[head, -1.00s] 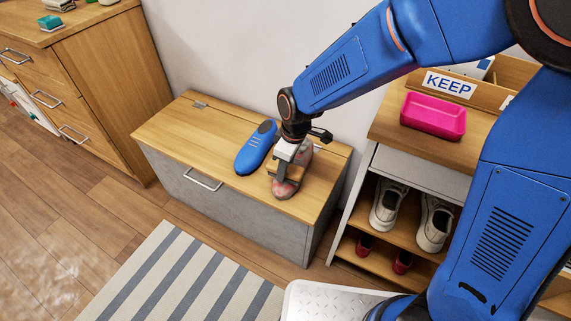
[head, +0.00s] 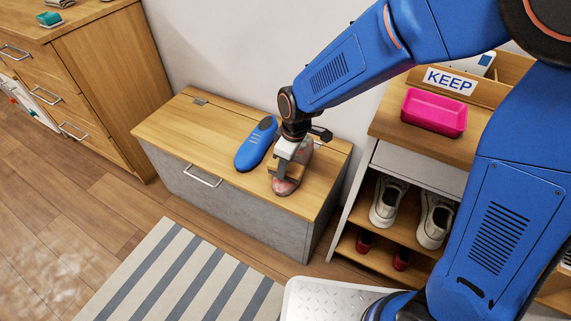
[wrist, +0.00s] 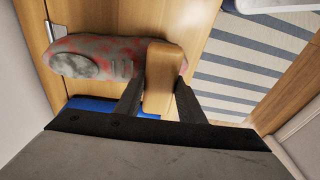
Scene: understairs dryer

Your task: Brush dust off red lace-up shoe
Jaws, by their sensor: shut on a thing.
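The red lace-up shoe (head: 287,186) lies on the wooden lid of a bench, with patchy grey dust over its red surface. It also shows in the wrist view (wrist: 95,55), where grey covers much of its top. My gripper (head: 291,160) is shut on a brush with a wooden back (wrist: 161,78). The brush is over one end of the shoe, close against it or touching; its bristles are hidden. A blue shoe (head: 256,145) lies on the lid just left of the red one, and part of it shows in the wrist view (wrist: 95,105).
The bench lid (head: 190,125) is clear on its left. A shoe rack (head: 400,225) with white and red shoes stands right, topped by a pink tray (head: 434,111) and a box labelled KEEP (head: 450,80). A striped rug (head: 185,280) lies in front.

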